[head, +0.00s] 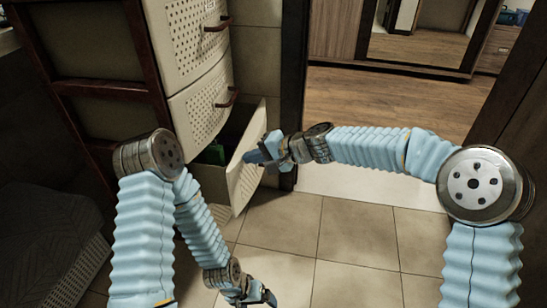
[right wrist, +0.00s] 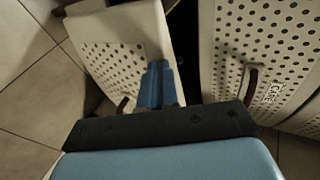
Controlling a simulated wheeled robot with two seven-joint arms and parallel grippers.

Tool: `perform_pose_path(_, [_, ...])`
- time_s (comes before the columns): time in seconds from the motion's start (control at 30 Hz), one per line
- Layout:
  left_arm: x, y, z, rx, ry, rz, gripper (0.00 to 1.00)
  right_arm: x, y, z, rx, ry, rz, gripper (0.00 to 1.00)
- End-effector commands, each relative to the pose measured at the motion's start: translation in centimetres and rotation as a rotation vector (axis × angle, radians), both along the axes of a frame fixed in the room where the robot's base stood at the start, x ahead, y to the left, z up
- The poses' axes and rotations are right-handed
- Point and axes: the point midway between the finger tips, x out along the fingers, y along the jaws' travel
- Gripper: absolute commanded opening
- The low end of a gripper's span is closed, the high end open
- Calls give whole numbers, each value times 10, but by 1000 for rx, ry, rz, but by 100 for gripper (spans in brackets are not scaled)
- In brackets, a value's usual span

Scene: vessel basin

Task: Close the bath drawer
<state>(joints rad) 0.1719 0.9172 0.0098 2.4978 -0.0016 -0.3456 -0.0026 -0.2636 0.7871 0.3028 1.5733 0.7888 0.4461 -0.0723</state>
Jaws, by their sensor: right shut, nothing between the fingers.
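The bath drawer (head: 243,186) is the lowest drawer of a cream perforated cabinet and stands pulled out, with a dark gap behind its front. A green item (head: 212,154) lies inside it. The drawer front also fills the upper left of the right wrist view (right wrist: 108,62), with its handle low down. My right gripper (head: 256,157) is shut and empty at the drawer front. Its blue fingers (right wrist: 158,75) overlap the front's edge in the wrist view; I cannot tell if they touch. My left gripper (head: 264,297) hangs low over the floor; its jaw state is unclear.
Two upper drawers (head: 200,100) with dark red handles are shut. A dark wooden frame (head: 95,85) stands left of them. A door post (head: 293,90) rises close to my right gripper. The tiled floor (head: 345,235) in front is clear.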

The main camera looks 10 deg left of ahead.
Motion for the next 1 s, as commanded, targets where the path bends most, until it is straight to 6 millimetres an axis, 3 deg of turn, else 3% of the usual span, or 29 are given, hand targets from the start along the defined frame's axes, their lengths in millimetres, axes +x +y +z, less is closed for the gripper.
perform_pose_path(0.2, [0,1,10,2,-1,2,90,0,35,1,0,1,0,0])
perform_pose_path(0.4, [0,2,14,4,-3,2,90,0,55,1,-1,0,0,0])
perform_pose_path(1.0, [1,2,16,5,-4,3,90,0,67,0,0,0,-1,0])
